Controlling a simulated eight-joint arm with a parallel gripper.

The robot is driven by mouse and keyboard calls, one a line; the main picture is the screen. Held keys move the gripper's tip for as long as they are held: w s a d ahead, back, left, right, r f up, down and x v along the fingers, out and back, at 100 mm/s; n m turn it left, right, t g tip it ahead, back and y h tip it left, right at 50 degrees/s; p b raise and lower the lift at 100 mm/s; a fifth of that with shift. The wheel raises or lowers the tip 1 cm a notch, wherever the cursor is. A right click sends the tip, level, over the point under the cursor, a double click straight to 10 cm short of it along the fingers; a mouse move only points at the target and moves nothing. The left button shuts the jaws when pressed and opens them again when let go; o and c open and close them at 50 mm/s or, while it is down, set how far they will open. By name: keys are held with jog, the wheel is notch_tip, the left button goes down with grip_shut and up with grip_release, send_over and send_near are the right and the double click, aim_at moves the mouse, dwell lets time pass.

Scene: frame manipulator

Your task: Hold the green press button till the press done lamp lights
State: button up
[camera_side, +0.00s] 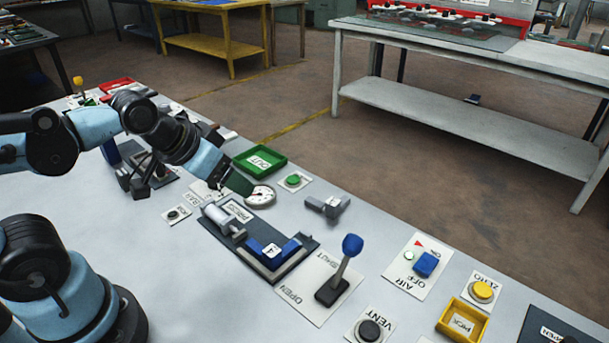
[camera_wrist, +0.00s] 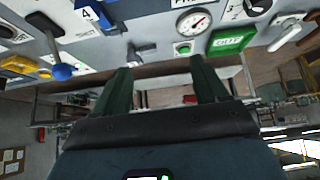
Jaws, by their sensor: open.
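The green press button (camera_side: 293,180) sits on a small white plate at the far edge of the bench. It also shows in the wrist view (camera_wrist: 184,49), just beyond the fingertips. My gripper (camera_side: 240,184) is beside the gauge, left of the button and apart from it. In the wrist view my gripper (camera_wrist: 162,67) has its two dark green fingers spread with nothing between them. The press (camera_side: 222,218) holds a blue block (camera_side: 275,250) marked 4. A small dark round lamp or button (camera_side: 176,214) is on a white plate; its label is unreadable and it looks unlit.
A round gauge (camera_side: 260,195) and a green OUT tray (camera_side: 260,162) are close to the gripper. A grey bracket-like part (camera_side: 327,206) lies right of the button. A blue-knobbed lever (camera_side: 342,262), blue AIR switch (camera_side: 426,264) and yellow tray (camera_side: 462,320) stand farther right.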

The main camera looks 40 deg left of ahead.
jog(key=shift+c, duration=0.2)
grip_shut()
dwell(0.5)
dwell(1.2)
